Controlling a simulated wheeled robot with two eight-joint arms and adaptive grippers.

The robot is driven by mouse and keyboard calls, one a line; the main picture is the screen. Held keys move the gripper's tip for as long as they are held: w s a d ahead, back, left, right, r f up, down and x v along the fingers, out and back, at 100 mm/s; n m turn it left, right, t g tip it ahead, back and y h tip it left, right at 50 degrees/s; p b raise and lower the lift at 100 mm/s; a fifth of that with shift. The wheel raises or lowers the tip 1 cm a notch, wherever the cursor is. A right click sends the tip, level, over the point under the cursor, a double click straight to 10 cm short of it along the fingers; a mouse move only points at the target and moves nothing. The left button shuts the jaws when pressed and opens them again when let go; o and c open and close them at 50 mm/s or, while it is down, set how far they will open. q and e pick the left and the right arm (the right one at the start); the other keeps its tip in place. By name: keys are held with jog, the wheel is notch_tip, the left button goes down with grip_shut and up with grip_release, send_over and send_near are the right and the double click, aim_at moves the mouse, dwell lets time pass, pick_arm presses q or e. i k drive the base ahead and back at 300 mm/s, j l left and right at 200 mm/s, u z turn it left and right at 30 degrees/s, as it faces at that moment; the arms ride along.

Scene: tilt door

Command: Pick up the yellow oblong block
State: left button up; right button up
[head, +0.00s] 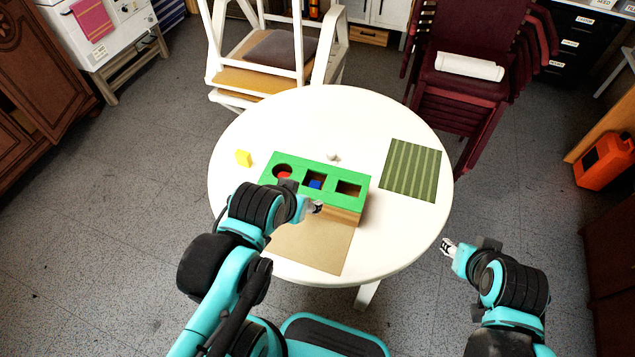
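The yellow oblong block (243,158) lies on the white round table near its left edge, left of the green-topped wooden box. My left gripper (315,207) is over the front of the box, to the right of the block and nearer to me, well apart from it. Its fingers are too small to tell whether they are open. My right gripper (446,246) is just off the table's right front edge, far from the block. Its fingers are also too small to read. Nothing hides the block.
The green-topped box (330,177) has three holes; red shows in the round one and blue in the middle one. A tan panel (312,245) lies in front. A striped green mat (411,170) and small pale object (333,157) are on the table (300,115). Chairs stand behind.

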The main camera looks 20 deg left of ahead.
aim_at(243, 157)
jog(key=u, duration=1.35)
jog(key=z, duration=0.95)
jog(key=i+j+z, duration=0.1)
jog(key=j+z, duration=0.35)
jog(key=j, duration=0.35)
jog(key=j+z, duration=0.45)
jog(key=j, duration=0.7)
